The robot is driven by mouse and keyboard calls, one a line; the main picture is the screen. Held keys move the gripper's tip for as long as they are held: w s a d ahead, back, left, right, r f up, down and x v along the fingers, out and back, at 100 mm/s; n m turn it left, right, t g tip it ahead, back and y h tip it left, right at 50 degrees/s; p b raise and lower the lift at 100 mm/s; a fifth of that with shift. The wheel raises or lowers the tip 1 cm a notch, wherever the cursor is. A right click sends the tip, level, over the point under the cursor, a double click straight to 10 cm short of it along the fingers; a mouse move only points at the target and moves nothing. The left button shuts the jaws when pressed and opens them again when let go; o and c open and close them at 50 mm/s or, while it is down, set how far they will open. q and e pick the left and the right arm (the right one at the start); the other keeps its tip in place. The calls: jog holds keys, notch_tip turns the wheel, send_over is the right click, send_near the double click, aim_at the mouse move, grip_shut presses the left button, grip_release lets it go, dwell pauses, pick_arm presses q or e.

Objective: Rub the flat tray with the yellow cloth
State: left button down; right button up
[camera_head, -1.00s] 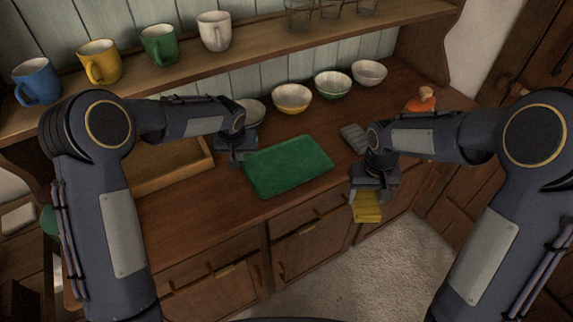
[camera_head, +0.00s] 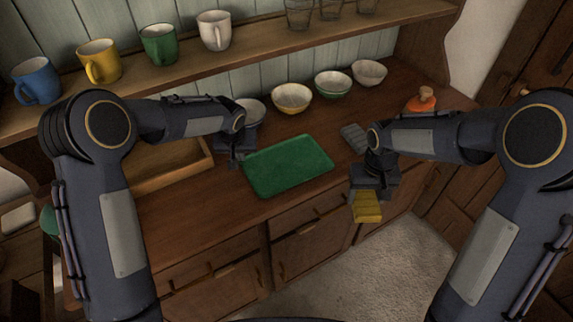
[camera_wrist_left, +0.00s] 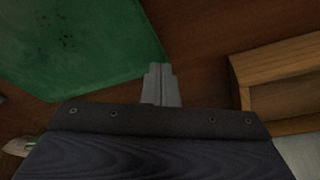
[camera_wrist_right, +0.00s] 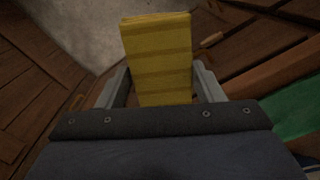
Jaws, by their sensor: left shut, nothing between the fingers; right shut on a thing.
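The green flat tray (camera_head: 288,166) lies on the wooden counter, in the middle of the head view. Dark specks show on it in the left wrist view (camera_wrist_left: 70,40). My left gripper (camera_head: 236,160) is shut and empty beside the tray's left edge; its closed fingers show in the left wrist view (camera_wrist_left: 161,84). My right gripper (camera_head: 368,192) is shut on the yellow cloth (camera_head: 367,207), which looks like a folded, striped block. It is right of the tray, by the counter's front edge. In the right wrist view the cloth (camera_wrist_right: 157,55) sticks out between the fingers.
Bowls, one of them yellow (camera_head: 291,97), stand along the back of the counter. A wooden box (camera_head: 165,165) is left of my left gripper. A grey ridged object (camera_head: 353,137) and an orange item (camera_head: 422,100) are at the right. Mugs stand on the shelf above.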

pick_arm(q)
jog(key=shift+f+b, duration=0.45)
jog(key=shift+f, duration=0.05)
pick_arm(e)
jog(key=shift+f, duration=0.5)
pick_arm(q)
jog(key=shift+r, duration=0.1)
pick_arm(e)
jog(key=shift+r, duration=0.1)
pick_arm(q)
jog(key=shift+r+p, duration=1.6)
jog(key=shift+r, duration=1.4)
pick_arm(e)
jog(key=shift+r, duration=1.5)
